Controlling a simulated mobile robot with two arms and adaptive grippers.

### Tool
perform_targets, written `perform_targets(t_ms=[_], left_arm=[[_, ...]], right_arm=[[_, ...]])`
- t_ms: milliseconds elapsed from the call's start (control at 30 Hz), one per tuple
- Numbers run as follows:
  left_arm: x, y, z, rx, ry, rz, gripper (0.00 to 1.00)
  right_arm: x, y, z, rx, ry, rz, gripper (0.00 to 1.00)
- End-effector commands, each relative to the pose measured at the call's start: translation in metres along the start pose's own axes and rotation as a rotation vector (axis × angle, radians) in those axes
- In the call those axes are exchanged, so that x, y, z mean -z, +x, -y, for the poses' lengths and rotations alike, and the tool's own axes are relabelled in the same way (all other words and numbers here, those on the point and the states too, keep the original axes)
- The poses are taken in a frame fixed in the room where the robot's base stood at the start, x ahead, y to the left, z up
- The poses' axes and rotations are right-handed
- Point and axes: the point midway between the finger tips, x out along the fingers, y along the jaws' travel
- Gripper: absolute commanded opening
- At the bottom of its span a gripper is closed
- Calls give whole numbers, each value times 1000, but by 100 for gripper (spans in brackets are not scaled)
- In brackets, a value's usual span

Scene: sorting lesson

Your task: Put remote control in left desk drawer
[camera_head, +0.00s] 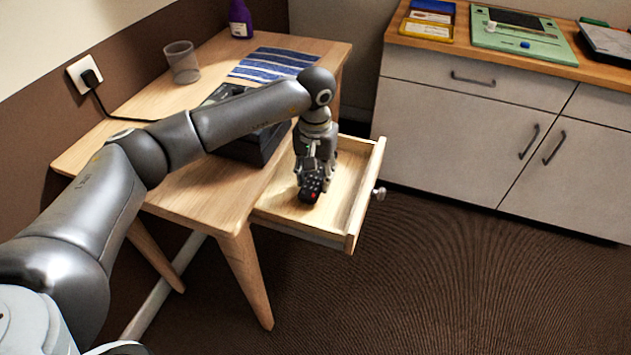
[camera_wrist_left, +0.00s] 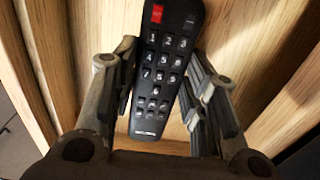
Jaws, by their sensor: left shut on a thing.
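The remote control (camera_head: 310,187) is black with a red button and white-numbered keys. My left gripper (camera_head: 316,172) is shut on it, pointing down over the open desk drawer (camera_head: 347,190). In the left wrist view the remote (camera_wrist_left: 165,68) lies between the two fingers of the left gripper (camera_wrist_left: 160,100), with wooden surfaces behind it. The drawer is pulled out from the wooden desk (camera_head: 205,195) and looks otherwise empty. Whether the remote touches the drawer floor, I cannot tell. My right gripper is not in view.
A dark box-like device (camera_head: 252,146) sits on the desk, partly behind my left arm. A cup (camera_head: 182,62), a purple bottle (camera_head: 240,20) and a striped blue cloth (camera_head: 272,65) are farther back. A grey cabinet (camera_head: 460,125) stands to the right, with open floor before it.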

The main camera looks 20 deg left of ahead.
Motion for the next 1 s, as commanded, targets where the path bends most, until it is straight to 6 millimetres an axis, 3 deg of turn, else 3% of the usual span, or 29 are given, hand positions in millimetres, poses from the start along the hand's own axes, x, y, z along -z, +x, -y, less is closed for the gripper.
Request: perform_targets(t_ms=[133, 633, 667, 800, 1000], left_arm=[[-2, 22, -1, -1, 1, 5, 15], [-1, 25, -1, 0, 1, 2, 15], [-1, 25, -1, 0, 1, 3, 42], [-2, 25, -1, 0, 1, 3, 60], [-2, 25, -1, 0, 1, 3, 62]], right_arm=[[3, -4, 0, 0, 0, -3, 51], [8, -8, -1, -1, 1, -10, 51], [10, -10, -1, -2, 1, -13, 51], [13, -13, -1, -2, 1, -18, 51], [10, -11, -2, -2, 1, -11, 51]])
